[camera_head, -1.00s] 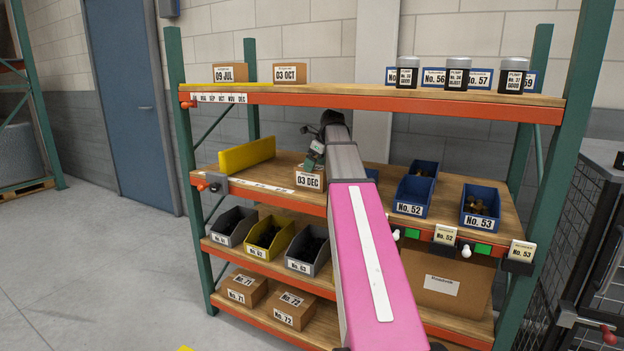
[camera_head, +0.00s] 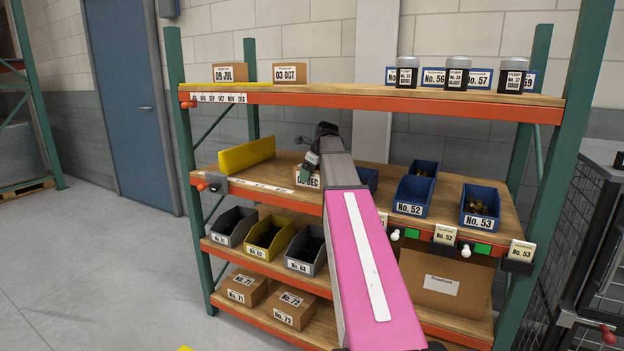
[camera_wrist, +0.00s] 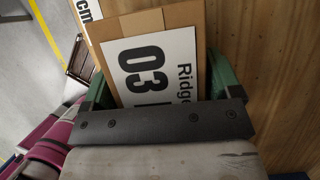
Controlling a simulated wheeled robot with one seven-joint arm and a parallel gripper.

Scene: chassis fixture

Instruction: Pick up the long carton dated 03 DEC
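The long carton dated 03 DEC (camera_head: 299,171) sits on the middle shelf, left of centre, partly hidden behind my gripper (camera_head: 311,168). In the wrist view its cardboard face (camera_wrist: 190,17) and white label reading "03" fill the space between the fingers. My gripper (camera_wrist: 160,90) has its green fingers spread wide, one along each side of the carton. The right finger looks slightly apart from the carton's edge; contact on the left side is unclear. The carton still rests on the shelf as far as I can see.
A yellow divider (camera_head: 247,154) stands left of the carton on the middle shelf (camera_head: 265,172). Blue bins (camera_head: 412,195) are to the right. The upper shelf's orange beam (camera_head: 380,103) runs above my arm. Cartons 09 JUL (camera_head: 230,72) and 03 OCT (camera_head: 290,73) are on top.

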